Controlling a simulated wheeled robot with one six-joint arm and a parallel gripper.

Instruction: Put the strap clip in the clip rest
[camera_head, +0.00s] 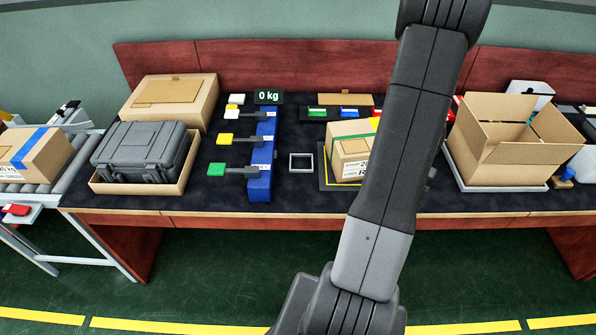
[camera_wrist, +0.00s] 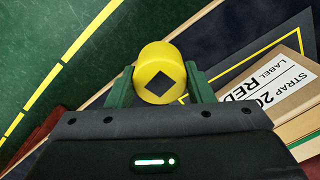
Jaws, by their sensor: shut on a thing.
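My gripper (camera_wrist: 161,88) is shut on a yellow round piece with a dark diamond on its end, apparently the strap clip (camera_wrist: 150,66). The piece sits between the two green fingers in the wrist view, apart from the table. In the head view my arm hides the gripper and the piece. A small grey square frame (camera_head: 291,168), perhaps the clip rest, lies on the dark table top left of the labelled carton (camera_head: 349,152). That carton also shows in the wrist view (camera_wrist: 285,90), right of my gripper, with "STRAP" and "RED" on its label.
A blue rack (camera_head: 260,182) with coloured tags stands left of the frame, with a "0 kg" display (camera_head: 268,97) behind. A grey case (camera_head: 139,147) in a shallow box is at left. An open carton (camera_head: 513,150) is at right. The table's front strip near the frame is clear.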

